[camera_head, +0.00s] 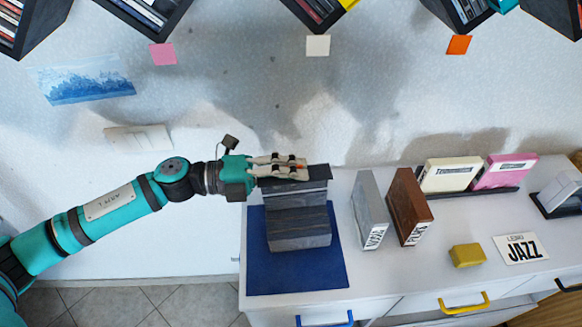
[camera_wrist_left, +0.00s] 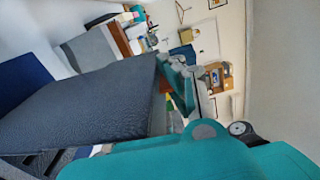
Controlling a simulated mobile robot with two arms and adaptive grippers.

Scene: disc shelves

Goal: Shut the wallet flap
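The wallet (camera_head: 300,232) is a dark grey case on a blue mat (camera_head: 268,282) on the white counter. Its dark flap (camera_head: 318,180) stands raised at the back of the case. My left gripper (camera_head: 303,166) reaches in from the left, with its pale fingers along the top edge of the flap, touching it or very close. I cannot tell whether the fingers are open or shut. In the left wrist view the flap (camera_wrist_left: 85,105) is a large dark textured panel, and it hides part of the gripper. My right gripper is in neither view.
A grey case (camera_head: 370,208) and a brown case (camera_head: 409,205) stand right of the mat. Further right are a yellow block (camera_head: 467,255), a JAZZ card (camera_head: 521,248), and upright cream (camera_head: 450,174) and pink (camera_head: 505,171) cases. Disc shelves hang on the wall above.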

